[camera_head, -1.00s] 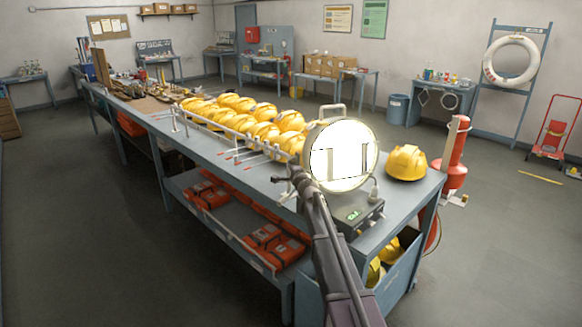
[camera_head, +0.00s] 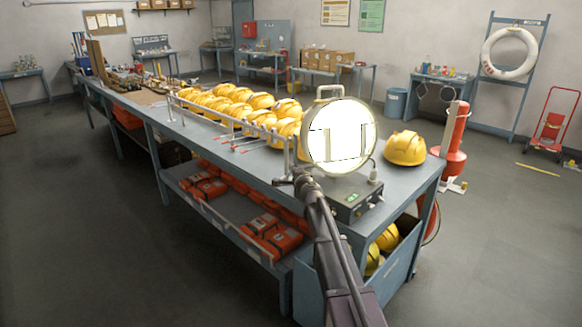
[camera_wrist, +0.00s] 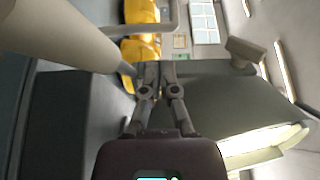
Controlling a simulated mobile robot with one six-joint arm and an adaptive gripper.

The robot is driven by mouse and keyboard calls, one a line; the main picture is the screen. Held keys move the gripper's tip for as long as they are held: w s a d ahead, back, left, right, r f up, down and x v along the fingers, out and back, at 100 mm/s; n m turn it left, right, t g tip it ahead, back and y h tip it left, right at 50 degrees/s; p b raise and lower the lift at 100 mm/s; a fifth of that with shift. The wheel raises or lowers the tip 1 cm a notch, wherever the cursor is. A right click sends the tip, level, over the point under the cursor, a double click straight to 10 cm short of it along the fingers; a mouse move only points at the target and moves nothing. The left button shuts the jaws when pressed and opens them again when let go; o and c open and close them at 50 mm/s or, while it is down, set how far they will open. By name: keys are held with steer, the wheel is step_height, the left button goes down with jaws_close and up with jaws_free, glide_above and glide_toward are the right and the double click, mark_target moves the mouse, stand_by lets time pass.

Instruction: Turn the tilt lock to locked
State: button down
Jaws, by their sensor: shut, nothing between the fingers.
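A round lamp with a glowing white face (camera_head: 341,136) and a top handle (camera_head: 330,91) stands on a grey control box (camera_head: 352,200) at the bench's near end. In the wrist view its grey-green housing (camera_wrist: 210,105) fills the right side, with a small grey projecting part (camera_wrist: 243,52). I cannot tell whether that part is the tilt lock; I cannot pick the lock out in the head view. My gripper (camera_head: 283,184) is at the lamp's lower left. In the wrist view its fingers (camera_wrist: 160,72) are shut and empty beside the housing; contact is unclear.
Yellow helmets (camera_head: 235,103) fill a railed area on the bench (camera_head: 215,150) behind my gripper. One helmet (camera_head: 405,148) sits right of the lamp. A thick beige bar (camera_wrist: 65,32) is close at the wrist view's upper left. The floor at left is clear.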

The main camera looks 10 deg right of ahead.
steer(key=shift+s+d+f+b, duration=0.2)
steer(key=shift+s+f+b, duration=0.75)
steer(key=shift+f, duration=0.25)
steer(key=shift+s+d+f+b, duration=0.15)
steer(key=shift+s+f+b, duration=0.7)
steer(key=shift+f+b, duration=0.25)
